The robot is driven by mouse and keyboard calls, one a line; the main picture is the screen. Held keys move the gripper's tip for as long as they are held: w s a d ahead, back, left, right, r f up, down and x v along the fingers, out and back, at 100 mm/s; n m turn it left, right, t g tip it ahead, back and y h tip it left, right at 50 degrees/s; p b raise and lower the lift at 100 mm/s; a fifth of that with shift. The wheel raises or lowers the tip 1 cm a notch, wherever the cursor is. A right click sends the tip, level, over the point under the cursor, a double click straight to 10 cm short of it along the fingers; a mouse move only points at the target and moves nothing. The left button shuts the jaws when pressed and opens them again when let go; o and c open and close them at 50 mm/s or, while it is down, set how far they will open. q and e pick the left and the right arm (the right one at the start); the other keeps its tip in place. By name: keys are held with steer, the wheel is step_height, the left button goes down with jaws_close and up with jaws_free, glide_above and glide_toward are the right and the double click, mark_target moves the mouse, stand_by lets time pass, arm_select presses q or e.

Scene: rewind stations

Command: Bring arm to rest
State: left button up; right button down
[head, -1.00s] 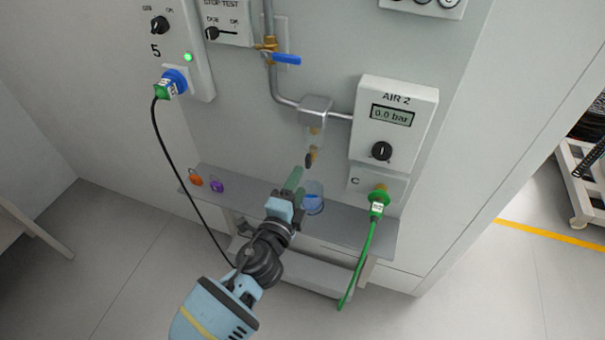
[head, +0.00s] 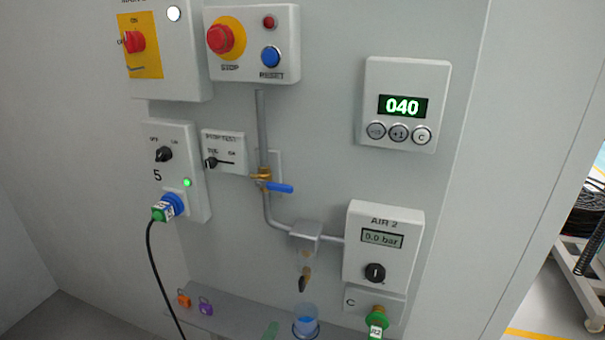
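A small greenish tip (head: 271,331) shows at the bottom edge, in front of the shelf and left of the blue-bottomed cup. It looks like the end of my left gripper; the rest of that gripper and its arm are below the picture. I cannot tell whether it is open or shut, or whether the tip is a finger or a held piece. My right gripper is not in view.
The wall panel ahead carries a STOP/RESET box (head: 254,45), a counter reading 040 (head: 407,103), an AIR 2 box (head: 383,250) reading 0.0 bar, and a blue valve lever (head: 281,188). A cup (head: 305,321) stands on the shelf (head: 236,312) below the drain.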

arm_select(q)
steer(key=s+a+f+n+g+y+p, duration=0.1)
steer(key=s+a+f+n+g, duration=0.1)
steer(key=s, duration=0.9)
steer(key=s+a+f+n+g+p, duration=0.2)
steer(key=s+a+f+n, duration=0.3)
steer(key=s, duration=0.6)
steer(key=s+a+f+n+g+y+p, duration=0.1)
steer(key=s+a+f+n+g+p, duration=0.1)
steer(key=s+a+n, duration=0.5)
steer(key=s+f+n+g, duration=0.1)
steer(key=s+n, duration=0.1)
steer(key=s, duration=0.2)
steer(key=shift+s+a+f+y, duration=0.15)
steer(key=shift+a+f+y, duration=0.1)
steer(key=shift+y, duration=0.05)
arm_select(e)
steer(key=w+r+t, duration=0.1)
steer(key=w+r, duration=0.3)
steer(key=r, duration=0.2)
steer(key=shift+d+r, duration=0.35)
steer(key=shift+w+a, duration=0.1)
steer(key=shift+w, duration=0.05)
arm_select(q)
steer(key=shift+c, duration=0.3)
